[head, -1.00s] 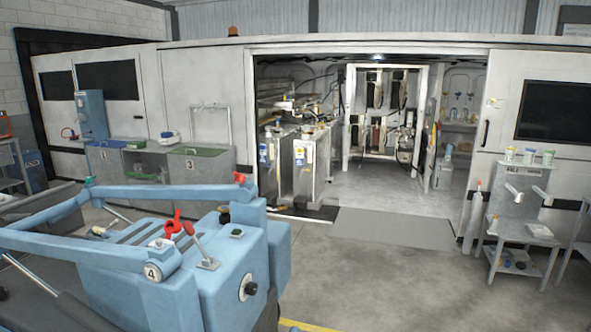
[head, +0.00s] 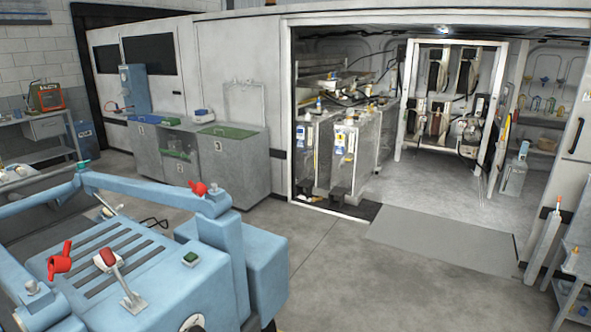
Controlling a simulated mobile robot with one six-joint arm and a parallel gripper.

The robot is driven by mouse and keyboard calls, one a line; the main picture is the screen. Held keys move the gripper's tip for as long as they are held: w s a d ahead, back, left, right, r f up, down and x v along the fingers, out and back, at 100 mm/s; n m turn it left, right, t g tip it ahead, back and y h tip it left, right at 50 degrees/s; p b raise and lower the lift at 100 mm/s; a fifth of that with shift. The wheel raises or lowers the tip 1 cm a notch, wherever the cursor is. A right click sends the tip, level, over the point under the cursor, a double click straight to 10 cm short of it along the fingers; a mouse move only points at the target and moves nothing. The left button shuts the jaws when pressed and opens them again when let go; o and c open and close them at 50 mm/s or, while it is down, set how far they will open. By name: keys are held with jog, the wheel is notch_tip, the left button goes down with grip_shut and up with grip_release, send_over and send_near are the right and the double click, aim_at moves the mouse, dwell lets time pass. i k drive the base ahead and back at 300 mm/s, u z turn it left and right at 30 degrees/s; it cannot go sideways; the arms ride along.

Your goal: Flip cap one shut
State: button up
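No part of my gripper shows in the head view. I cannot pick out a cap marked one from here. Inside the open bay, grey tanks (head: 343,158) with small fittings and labels on their front faces stand on the left. Small caps or fittings show on top of the tanks, but they are too small to tell open from shut. A white frame (head: 407,110) behind them holds several dark reels (head: 467,76) and hoses. The lower parts of the reels are partly hidden by equipment.
A blue machine (head: 128,262) with red handles fills the front left. Grey cabinets (head: 238,163) with blue and green tops stand left of the bay. A grey mat (head: 440,243) lies at the bay opening. A shelf stand (head: 575,265) is at the right edge. Open floor lies between.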

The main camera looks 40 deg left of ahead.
aim_at(198, 190)
jog(key=u, duration=0.05)
jog(key=i, duration=1.9)
jog(key=u, duration=3.5)
jog(key=i, duration=1)
jog(key=z, duration=0.1)
